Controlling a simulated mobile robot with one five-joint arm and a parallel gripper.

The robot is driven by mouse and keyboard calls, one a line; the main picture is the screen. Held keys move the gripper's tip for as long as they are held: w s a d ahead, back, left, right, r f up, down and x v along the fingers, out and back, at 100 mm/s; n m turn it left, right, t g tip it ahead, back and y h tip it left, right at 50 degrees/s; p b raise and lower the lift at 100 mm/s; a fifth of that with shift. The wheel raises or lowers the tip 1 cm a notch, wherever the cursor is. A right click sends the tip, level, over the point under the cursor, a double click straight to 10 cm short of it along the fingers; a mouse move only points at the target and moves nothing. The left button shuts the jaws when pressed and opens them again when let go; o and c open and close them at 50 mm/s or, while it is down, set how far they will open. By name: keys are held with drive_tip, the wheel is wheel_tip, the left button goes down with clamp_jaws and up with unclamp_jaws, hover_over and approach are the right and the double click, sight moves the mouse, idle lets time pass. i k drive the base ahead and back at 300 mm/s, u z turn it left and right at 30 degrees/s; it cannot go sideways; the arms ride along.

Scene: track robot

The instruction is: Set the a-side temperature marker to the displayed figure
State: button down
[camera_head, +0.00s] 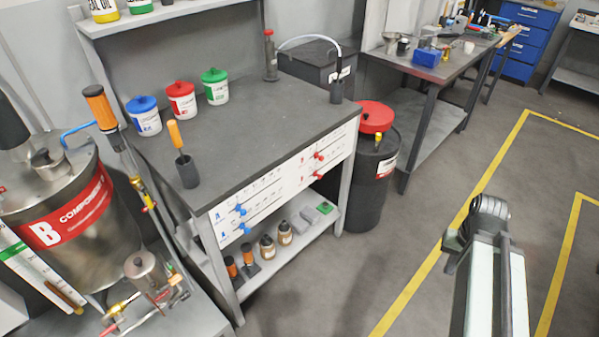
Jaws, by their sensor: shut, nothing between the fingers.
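A white panel on the front of the workbench carries scales with sliding markers. Two blue markers, an upper one (240,210) and a lower one (245,229), sit on the left part. Two red markers, an upper one (318,156) and a lower one (317,174), sit on the right part. The scale figures and side letters are too small to read, and I cannot make out a displayed figure. My gripper (451,256) is at the right, over the floor, well away from the panel. It is small and dark, shut and empty.
A tank labelled B (75,225) and piping stand left of the workbench (260,140). Jars, a handled tool in a holder (188,170) and a pump are on top. A black drum (374,180) with a red lid stands at its right end. Floor before the panel is clear.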

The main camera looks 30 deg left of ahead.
sight(242, 226)
drive_tip(key=u, duration=0.05)
drive_tip(key=k, duration=1.05)
drive_tip(key=u, duration=0.8)
drive_tip(key=i, duration=1.05)
drive_tip(key=u, duration=0.1)
